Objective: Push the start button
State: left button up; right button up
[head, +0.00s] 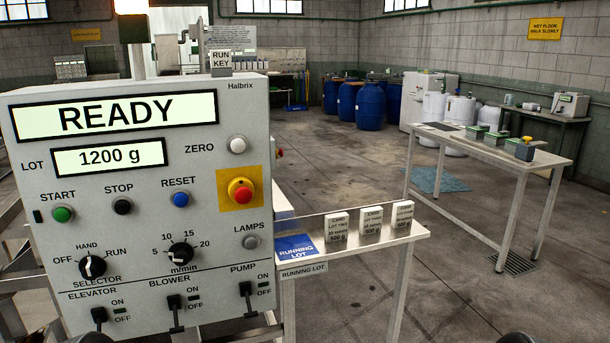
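The green START button (62,214) is on the left side of the grey control panel (140,245), under the word START. Nothing covers it and nothing touches it in this view. The display (115,115) above reads READY, and the lot display (109,157) reads 1200 g. The black STOP button (122,206) and the blue RESET button (181,199) sit to its right in the same row. Neither of my grippers can be made out; only dark shapes show at the bottom edge.
A red emergency stop (241,190) on a yellow plate, a white ZERO button (238,145), a selector knob (92,266) and a speed knob (181,254) share the panel. Three lot boxes (371,222) stand on a bench to the right. Open floor lies beyond.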

aim_at(62, 215)
jog(key=u, duration=1.3)
